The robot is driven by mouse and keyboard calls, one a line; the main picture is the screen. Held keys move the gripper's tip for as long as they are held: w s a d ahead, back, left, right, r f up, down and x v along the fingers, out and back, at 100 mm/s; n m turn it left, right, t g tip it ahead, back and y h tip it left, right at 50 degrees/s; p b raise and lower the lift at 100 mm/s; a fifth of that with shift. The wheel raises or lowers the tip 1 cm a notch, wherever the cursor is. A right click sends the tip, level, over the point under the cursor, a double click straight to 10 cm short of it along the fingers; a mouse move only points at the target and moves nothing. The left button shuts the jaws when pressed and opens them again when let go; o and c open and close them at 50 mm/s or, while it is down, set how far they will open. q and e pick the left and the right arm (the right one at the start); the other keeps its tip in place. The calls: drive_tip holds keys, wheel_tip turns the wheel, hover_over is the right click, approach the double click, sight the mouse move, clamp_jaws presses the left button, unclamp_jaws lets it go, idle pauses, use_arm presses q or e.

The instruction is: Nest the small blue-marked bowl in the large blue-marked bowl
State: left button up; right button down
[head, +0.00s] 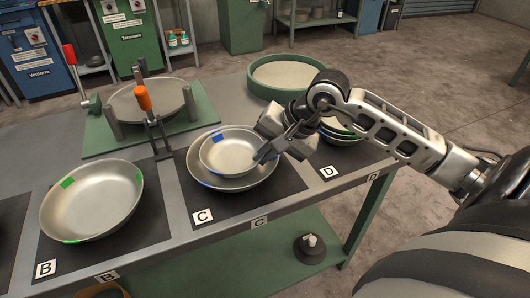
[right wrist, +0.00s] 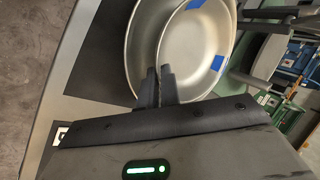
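The small blue-marked bowl (head: 226,154) is a shallow metal bowl, inside the rim outline of the large blue-marked bowl (head: 260,177) on pad C. Whether it rests on the large bowl's inside or is held slightly above it, I cannot tell. My right gripper (head: 266,152) is at the small bowl's right rim. In the right wrist view, its fingers (right wrist: 159,88) are close together with the small bowl's rim (right wrist: 159,55) between them. The large bowl (right wrist: 140,42) shows beside it there. My left gripper is not in view.
A green-marked bowl (head: 92,201) sits on pad B. More stacked bowls (head: 338,130) stand on pad D, partly behind my right arm. A spinning fixture with an orange-topped lever (head: 143,99) and a round green tray (head: 286,77) stand behind.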

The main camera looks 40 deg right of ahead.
drive_tip(key=shift+f, duration=0.15)
drive_tip(key=c, duration=1.9)
unclamp_jaws()
drive_tip(key=shift+c, duration=0.2)
drive_tip(key=shift+s+d+r, duration=0.2)
drive_tip(key=shift+s+r, duration=0.1)
drive_tip(key=shift+r, duration=0.2)
drive_tip(key=shift+v, duration=1)
drive_tip(key=o, duration=0.6)
drive_tip(key=shift+c, duration=0.2)
